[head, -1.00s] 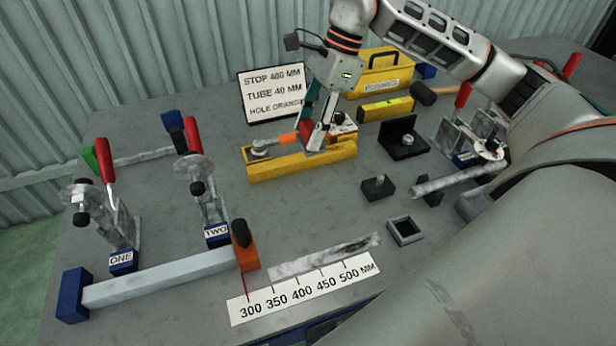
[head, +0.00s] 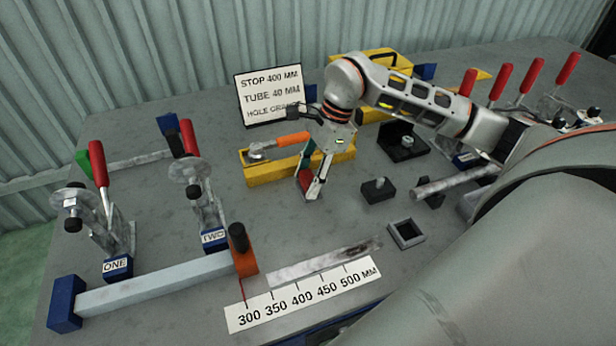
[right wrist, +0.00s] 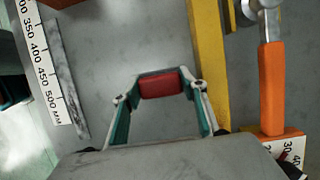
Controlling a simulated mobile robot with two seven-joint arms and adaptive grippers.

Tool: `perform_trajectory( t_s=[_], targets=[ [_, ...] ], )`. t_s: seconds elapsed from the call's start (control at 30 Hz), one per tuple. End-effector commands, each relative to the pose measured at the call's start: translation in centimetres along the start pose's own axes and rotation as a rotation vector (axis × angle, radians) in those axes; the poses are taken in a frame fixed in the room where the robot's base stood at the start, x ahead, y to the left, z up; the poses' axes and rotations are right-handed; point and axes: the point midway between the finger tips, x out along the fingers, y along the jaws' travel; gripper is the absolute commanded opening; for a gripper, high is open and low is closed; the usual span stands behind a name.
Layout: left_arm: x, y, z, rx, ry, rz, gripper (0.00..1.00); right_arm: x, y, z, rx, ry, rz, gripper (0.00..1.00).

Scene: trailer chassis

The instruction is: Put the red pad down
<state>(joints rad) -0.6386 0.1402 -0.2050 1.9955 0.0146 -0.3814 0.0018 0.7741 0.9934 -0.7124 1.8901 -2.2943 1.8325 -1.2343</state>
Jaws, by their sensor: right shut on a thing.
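The red pad (right wrist: 161,84) is a small red block gripped between the two fingertips of my right gripper (right wrist: 160,92) in the right wrist view. In the head view the red pad (head: 305,181) shows at the fingertips of my right gripper (head: 310,190), in front of the yellow block. Bare grey table lies around it in the right wrist view. Whether the pad touches the table is hard to tell. My left gripper is not in view.
A yellow block (head: 262,174) with an orange-handled tool (head: 292,139) lies behind the gripper. A dark block (head: 379,190) and a hollow square piece (head: 406,233) are to its right. A number scale (head: 300,297) lies in front.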

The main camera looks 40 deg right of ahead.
Motion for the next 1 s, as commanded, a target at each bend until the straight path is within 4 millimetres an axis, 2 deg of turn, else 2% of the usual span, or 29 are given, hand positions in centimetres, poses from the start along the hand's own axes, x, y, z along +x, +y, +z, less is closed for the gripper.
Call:
perform_trajectory(
  t_s=[0.27, 0.3, 0.37, 0.77, 0.87, 1.0],
  targets=[
    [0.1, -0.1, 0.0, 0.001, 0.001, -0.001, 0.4, 0.1, -0.1, -0.1, 0.0, 0.0, -0.002, 0.19],
    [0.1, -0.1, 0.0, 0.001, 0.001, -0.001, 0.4, 0.1, -0.1, -0.1, 0.0, 0.0, -0.002, 0.48],
    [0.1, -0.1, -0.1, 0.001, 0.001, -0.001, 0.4, 0.1, -0.1, 0.0, 0.0, 0.0, -0.002, 0.59],
    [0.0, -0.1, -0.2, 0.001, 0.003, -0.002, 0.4, -0.3, 0.0, 0.1, -0.001, -0.001, -0.002, 0.59],
    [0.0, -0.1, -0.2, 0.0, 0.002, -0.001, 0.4, -1.5, -0.1, 0.1, -0.001, 0.0, -0.005, 0.59],
    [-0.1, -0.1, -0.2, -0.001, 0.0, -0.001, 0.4, -4.1, -0.1, 0.1, 0.0, 0.0, -0.007, 0.59]
  ],
)
